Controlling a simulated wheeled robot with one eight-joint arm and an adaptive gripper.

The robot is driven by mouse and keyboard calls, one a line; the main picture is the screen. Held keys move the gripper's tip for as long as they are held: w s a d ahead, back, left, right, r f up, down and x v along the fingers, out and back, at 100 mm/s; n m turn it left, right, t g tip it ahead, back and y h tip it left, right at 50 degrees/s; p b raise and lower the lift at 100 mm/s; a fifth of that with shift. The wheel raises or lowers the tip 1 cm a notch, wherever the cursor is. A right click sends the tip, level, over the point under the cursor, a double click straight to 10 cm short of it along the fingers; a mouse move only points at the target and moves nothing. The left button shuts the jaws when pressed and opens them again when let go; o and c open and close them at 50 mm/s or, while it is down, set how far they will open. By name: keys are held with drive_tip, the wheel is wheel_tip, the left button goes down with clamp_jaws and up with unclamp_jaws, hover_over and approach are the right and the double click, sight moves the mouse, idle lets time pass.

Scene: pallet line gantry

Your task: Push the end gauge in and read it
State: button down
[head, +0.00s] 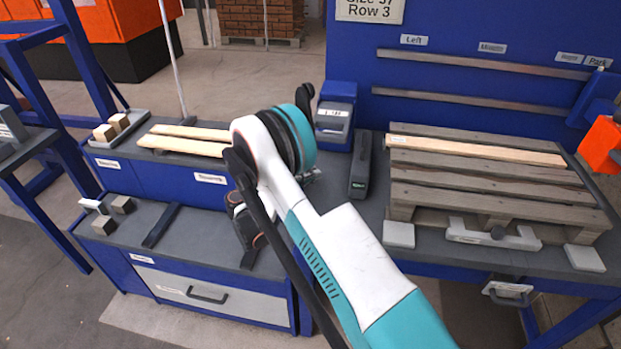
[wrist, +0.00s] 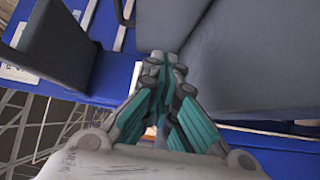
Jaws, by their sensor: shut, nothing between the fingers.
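A dark upright block with a small green display (head: 360,165) stands at the left end of the slatted pallet (head: 485,178), and looks like the end gauge. The display is too small to read. No gauge is identifiable in the wrist view.
A pale board (head: 475,150) lies across the pallet. Pale boards (head: 190,140) and wood blocks (head: 110,128) lie on the left bench. Dark bars (head: 160,226) cross the lower bench.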

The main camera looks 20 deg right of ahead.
drive_tip(key=d, duration=0.2)
drive_tip(key=d+b, duration=0.1)
drive_tip(key=d, duration=0.1)
drive_tip(key=w+d+b, duration=0.1)
drive_tip(key=d, duration=0.1)
drive_tip(key=shift+d+f, duration=0.1)
drive_tip(key=shift+d, duration=0.25)
drive_tip(key=shift+s+d+b, duration=0.45)
drive_tip(key=shift+s+d, duration=0.3)
drive_tip(key=shift+d, duration=0.1)
drive_tip(key=shift+s+d, duration=0.3)
drive_tip(key=shift+d, duration=0.2)
